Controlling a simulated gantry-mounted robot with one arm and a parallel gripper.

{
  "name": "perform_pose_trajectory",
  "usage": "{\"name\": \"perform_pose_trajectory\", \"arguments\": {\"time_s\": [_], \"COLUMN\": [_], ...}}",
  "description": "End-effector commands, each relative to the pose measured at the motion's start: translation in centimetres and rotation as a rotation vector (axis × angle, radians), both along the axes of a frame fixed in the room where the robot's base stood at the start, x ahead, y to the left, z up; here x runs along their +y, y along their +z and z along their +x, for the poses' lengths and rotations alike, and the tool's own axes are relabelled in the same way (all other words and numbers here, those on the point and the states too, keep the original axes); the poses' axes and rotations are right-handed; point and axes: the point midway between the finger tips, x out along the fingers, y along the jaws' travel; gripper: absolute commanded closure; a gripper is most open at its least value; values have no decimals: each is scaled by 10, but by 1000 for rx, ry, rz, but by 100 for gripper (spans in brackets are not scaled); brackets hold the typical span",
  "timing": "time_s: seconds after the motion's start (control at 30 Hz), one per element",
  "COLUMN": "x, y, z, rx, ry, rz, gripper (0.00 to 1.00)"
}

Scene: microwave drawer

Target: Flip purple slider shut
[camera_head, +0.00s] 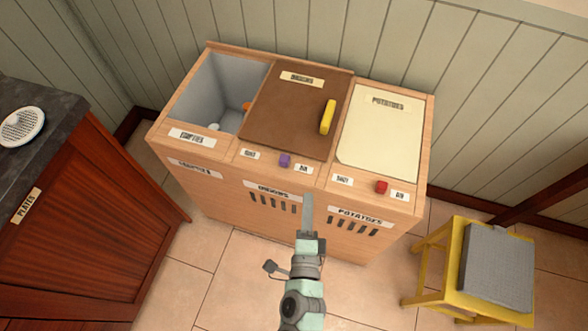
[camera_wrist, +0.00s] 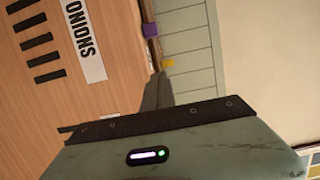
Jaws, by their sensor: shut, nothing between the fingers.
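The purple slider (camera_head: 285,160) sits on the front top edge of the wooden bin cabinet (camera_head: 215,165), below the brown lid (camera_head: 285,105). It lies between two small labels, nearer the right one, which seems to read AIR; the left one is too blurred to read surely. It also shows at the top of the wrist view (camera_wrist: 150,29). My gripper (camera_head: 308,200) is shut and empty, in front of the cabinet, below and slightly right of the slider and apart from it. In the wrist view its fingers (camera_wrist: 158,88) point toward the cabinet's top edge. Dark vent slots show under the ONIONS label.
A red slider (camera_head: 381,187) sits to the right, below the cream POTATOES lid (camera_head: 382,130). The brown lid has a yellow handle (camera_head: 327,117). The left compartment (camera_head: 215,90) is open. A yellow stool (camera_head: 460,270) stands right; a dark-topped counter (camera_head: 50,130) stands left.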

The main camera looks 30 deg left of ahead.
Motion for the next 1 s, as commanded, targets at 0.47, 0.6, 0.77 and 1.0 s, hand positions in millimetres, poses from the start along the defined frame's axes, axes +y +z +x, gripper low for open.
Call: {"name": "perform_pose_trajectory", "arguments": {"time_s": [0.47, 0.6, 0.77, 1.0], "x": [31, 48, 63, 71], "y": [1, 0, 0, 1], "z": [75, 73, 71, 69], "rx": [-5, 0, -2, -2], "ry": [-1, 3, 2, 1], "rz": [4, 4, 4, 1], "gripper": [100, 100, 100, 100]}}
